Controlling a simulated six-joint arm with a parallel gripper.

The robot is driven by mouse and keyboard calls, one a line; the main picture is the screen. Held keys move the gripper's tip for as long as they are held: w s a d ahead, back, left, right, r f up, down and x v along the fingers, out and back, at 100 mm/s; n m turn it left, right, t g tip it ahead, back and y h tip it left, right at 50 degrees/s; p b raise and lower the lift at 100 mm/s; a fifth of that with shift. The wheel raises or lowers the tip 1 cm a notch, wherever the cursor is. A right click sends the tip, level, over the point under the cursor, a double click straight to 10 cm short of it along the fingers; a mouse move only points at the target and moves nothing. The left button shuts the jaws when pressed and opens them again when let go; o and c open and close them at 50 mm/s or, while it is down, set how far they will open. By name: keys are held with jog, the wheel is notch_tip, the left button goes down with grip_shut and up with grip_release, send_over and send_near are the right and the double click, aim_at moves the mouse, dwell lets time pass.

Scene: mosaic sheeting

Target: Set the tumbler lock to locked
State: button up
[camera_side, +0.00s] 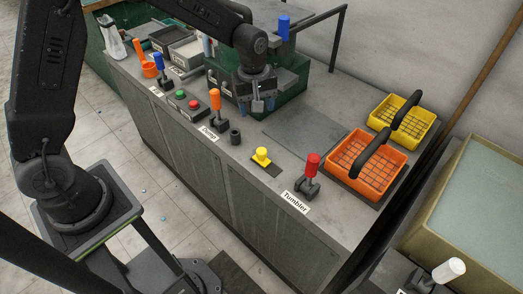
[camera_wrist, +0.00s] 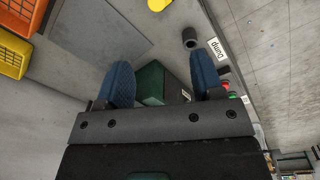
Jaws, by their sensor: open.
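The tumbler lock (camera_side: 311,168) is a red-topped lever on a small dark base, beside a white "Tumbler" label (camera_side: 295,202) near the front edge of the bench. Its handle stands close to upright. Whether that is locked or unlocked cannot be told. My gripper (camera_side: 257,103) is open and empty, above the bench well to the left of and behind the lock. In the wrist view my gripper (camera_wrist: 162,78) shows two blue pads spread apart with nothing held between them. The lock is not visible in the wrist view.
An orange-handled lever (camera_side: 215,100), a dark cylinder (camera_side: 235,136) and a yellow knob (camera_side: 262,156) stand along the bench's front. Orange (camera_side: 375,178) and yellow (camera_side: 418,124) baskets stand at the right. A green machine (camera_side: 222,86) is behind my gripper. A grey plate (camera_side: 300,135) lies clear.

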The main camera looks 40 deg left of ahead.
jog(key=n, duration=0.1)
send_near(261, 151)
jog(key=shift+n+g, duration=0.3)
jog(key=f, duration=1)
jog(key=shift+w, duration=0.35)
